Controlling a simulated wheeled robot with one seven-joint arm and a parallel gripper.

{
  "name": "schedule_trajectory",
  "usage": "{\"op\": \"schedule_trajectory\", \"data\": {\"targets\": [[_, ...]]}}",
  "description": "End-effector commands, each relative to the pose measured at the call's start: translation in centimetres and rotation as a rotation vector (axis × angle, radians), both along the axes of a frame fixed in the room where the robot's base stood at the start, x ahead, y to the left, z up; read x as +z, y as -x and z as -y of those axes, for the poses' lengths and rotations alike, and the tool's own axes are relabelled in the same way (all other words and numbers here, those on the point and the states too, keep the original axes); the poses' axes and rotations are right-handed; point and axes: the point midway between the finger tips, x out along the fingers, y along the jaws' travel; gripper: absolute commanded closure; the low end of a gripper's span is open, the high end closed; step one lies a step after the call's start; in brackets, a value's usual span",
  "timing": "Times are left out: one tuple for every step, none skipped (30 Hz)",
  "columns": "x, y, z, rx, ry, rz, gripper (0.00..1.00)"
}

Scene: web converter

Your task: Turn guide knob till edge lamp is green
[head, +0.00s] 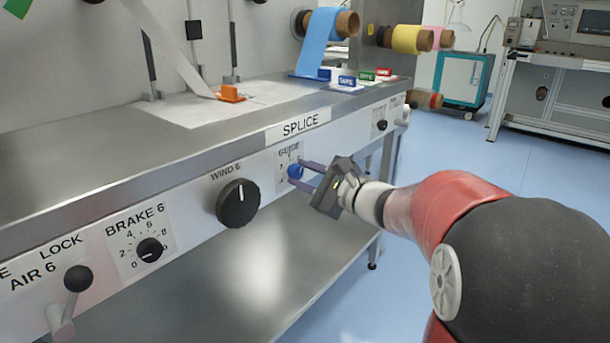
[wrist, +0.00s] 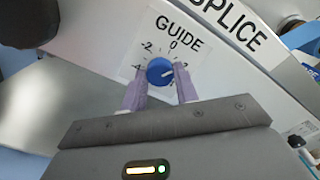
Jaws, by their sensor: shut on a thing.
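The guide knob is a small blue knob (head: 295,171) on the white panel under the GUIDE label, right of the WIND 6 knob. It also shows in the wrist view (wrist: 160,71), in a dial scale with -2, 0 and 2 readable. Its white pointer line seems to lie toward the right, on the 2 side; the exact reading is unclear. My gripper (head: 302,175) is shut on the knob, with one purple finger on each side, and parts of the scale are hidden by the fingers. I cannot make out an edge lamp in either view.
The black WIND 6 knob (head: 238,203), BRAKE 6 knob (head: 150,249) and AIR 6 lever (head: 77,279) lie left along the panel. A SPLICE label (head: 298,126) is above. A metal shelf (head: 240,290) runs below. Open blue floor (head: 470,170) lies right.

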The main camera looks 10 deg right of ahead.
Motion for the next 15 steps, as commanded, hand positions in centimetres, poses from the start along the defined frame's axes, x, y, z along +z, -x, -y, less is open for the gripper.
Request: {"op": "schedule_trajectory", "data": {"targets": [[0.02, 0.02, -0.02, 0.001, -0.015, -0.012, 0.93], [0.02, 0.01, -0.02, 0.001, -0.027, -0.021, 0.93], [0.03, 0.02, -0.02, 0.001, -0.044, -0.033, 0.93], [0.04, 0.02, -0.02, 0.001, -0.059, -0.044, 0.93], [0.04, 0.02, -0.02, 0.001, -0.074, -0.055, 0.93], [0.05, 0.02, -0.03, 0.001, -0.096, -0.070, 0.93], [0.07, 0.02, -0.03, 0.001, -0.113, -0.084, 0.93], [0.07, 0.02, -0.03, 0.001, -0.130, -0.096, 0.93], [0.07, 0.02, -0.03, 0.001, -0.154, -0.113, 0.93], [0.07, 0.02, -0.03, 0.001, -0.172, -0.126, 0.93], [0.08, 0.03, -0.04, 0.001, -0.188, -0.138, 0.93], [0.08, 0.04, -0.03, 0.001, -0.210, -0.154, 0.93], [0.08, 0.04, -0.03, 0.001, -0.227, -0.166, 0.93], [0.09, 0.03, -0.03, 0.001, -0.241, -0.177, 0.93], [0.09, 0.03, -0.03, 0.001, -0.261, -0.191, 0.93]]}}
